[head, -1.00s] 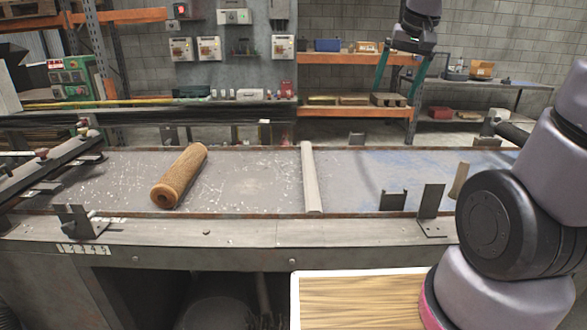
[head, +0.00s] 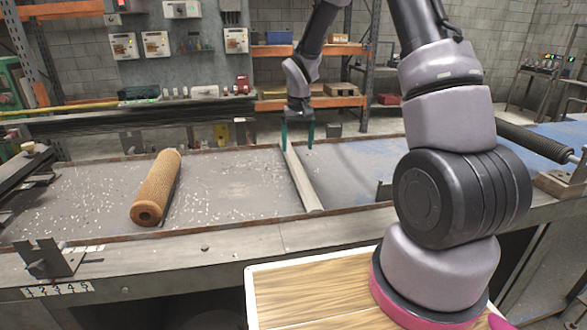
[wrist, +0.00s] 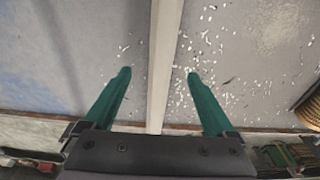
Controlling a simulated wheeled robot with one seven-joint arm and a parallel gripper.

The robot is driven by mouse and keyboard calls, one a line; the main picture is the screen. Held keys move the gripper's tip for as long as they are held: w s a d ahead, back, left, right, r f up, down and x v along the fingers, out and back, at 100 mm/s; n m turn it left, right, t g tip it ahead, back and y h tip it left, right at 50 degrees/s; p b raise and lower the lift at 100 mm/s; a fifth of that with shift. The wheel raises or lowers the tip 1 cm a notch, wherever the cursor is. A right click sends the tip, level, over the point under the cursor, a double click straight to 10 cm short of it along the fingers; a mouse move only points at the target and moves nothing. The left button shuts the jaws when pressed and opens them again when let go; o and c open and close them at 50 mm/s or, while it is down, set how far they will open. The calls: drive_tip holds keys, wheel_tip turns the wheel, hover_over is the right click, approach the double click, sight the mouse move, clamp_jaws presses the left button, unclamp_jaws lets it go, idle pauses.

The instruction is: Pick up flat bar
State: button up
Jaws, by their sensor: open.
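The flat bar (head: 301,178) is a long pale grey strip lying across the metal work table, from its back edge to its front edge. My gripper (head: 297,143) is at the far end of the bar, pointing down, with its teal fingers apart. In the wrist view the bar (wrist: 164,60) runs between the two open fingers of my gripper (wrist: 158,75). The fingers show a gap on either side of the bar, and nothing is held. How high the fingertips are above the table is hard to tell.
A brown mesh tube (head: 157,188) lies on the table left of the bar. Upright metal brackets (head: 48,258) stand on the table's front edge. A raised rim (head: 200,233) runs along the front. White flecks are scattered on the surface left of the bar.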

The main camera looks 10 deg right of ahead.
sight(296, 165)
drive_tip(key=f, duration=0.7)
drive_tip(key=shift+w+a, duration=0.1)
drive_tip(key=shift+w, duration=0.1)
drive_tip(key=shift+r, duration=0.15)
clamp_jaws()
